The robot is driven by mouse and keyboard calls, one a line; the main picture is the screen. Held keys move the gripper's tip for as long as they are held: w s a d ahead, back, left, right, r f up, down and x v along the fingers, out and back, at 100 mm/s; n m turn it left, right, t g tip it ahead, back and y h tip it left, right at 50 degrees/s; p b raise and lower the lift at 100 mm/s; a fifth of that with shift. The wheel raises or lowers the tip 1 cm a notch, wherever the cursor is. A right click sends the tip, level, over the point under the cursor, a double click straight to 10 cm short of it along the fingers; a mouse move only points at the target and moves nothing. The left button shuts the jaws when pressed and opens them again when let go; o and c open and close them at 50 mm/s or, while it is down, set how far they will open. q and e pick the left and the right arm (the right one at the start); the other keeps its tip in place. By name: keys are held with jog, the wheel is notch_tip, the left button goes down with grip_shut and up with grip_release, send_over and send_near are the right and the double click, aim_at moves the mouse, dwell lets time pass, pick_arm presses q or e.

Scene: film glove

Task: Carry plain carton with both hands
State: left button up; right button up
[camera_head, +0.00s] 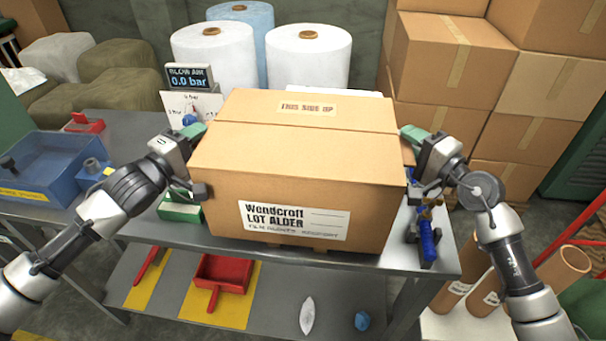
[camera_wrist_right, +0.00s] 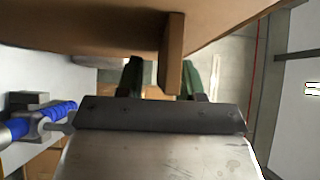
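The plain brown carton (camera_head: 300,160) is large and upright in the middle of the head view, over the grey workbench. It has a "THIS SIDE UP" strip on top and a white label on its front. My left gripper (camera_head: 194,132) is at its left side; the carton and the hand hide its grip. My right gripper (camera_head: 411,134) is at its right side. In the right wrist view, the right gripper's green fingers (camera_wrist_right: 163,78) stand on both sides of a brown carton tab (camera_wrist_right: 172,58), with a gap visible at the left finger. Whether the carton touches the bench is unclear.
White and blue film rolls (camera_head: 308,58) stand behind the carton. A blue bin (camera_head: 45,168) is at the left. A blue-handled tool (camera_head: 427,238) lies at the bench's right edge. The lower shelf holds a red tray (camera_head: 222,272). Stacked boxes (camera_head: 450,60) fill the back right.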

pick_arm(q)
grip_shut()
pick_arm(e)
grip_shut()
pick_arm(q)
jog(key=shift+r, duration=0.15)
pick_arm(e)
jog(key=shift+r, duration=0.2)
